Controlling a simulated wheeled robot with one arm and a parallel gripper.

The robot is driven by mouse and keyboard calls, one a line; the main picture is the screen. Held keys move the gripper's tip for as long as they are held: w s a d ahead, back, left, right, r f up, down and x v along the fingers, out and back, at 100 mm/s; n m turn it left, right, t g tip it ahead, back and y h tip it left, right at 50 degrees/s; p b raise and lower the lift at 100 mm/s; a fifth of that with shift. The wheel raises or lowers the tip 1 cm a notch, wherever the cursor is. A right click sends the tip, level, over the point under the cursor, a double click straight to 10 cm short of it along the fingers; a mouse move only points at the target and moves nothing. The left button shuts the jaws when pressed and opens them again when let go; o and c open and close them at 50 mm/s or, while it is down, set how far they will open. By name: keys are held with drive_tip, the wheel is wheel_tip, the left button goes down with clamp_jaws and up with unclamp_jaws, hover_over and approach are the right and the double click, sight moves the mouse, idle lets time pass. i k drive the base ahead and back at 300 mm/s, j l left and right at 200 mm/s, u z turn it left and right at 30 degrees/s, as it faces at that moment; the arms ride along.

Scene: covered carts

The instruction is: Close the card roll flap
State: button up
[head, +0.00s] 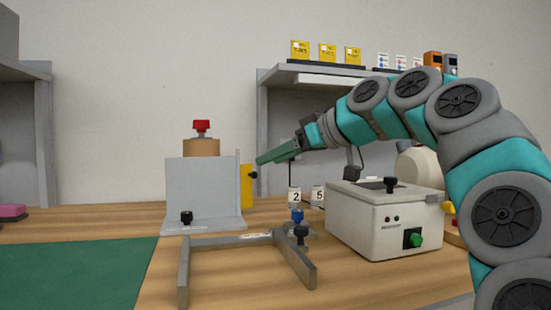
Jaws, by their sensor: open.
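A grey metal stand (202,190) stands on the wooden bench, with a brown roll (201,148) and a red knob (201,126) showing above it. A yellow panel (246,193) stands upright at the stand's right side, with a small black knob (253,175) on it. No label marks it as the card roll flap, but it is the likeliest flap in view. My gripper (260,160) comes from the right, its green fingers just above and right of the yellow panel. The fingers are open, seen side-on and overlapping. I cannot tell whether they touch the panel.
A grey frame (232,241) with black and blue knobs lies in front of the stand. A white box (370,237) with a green knob stands at right, below my arm. Number cards (294,196) stand behind. A green mat (75,270) lies clear at front left.

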sight(247, 174)
drive_tip(key=k+l, duration=0.2)
drive_tip(key=l, duration=0.2)
drive_tip(key=k+l, duration=0.2)
drive_tip(key=l, duration=0.2)
drive_tip(key=k+l, duration=0.2)
drive_tip(key=l, duration=0.2)
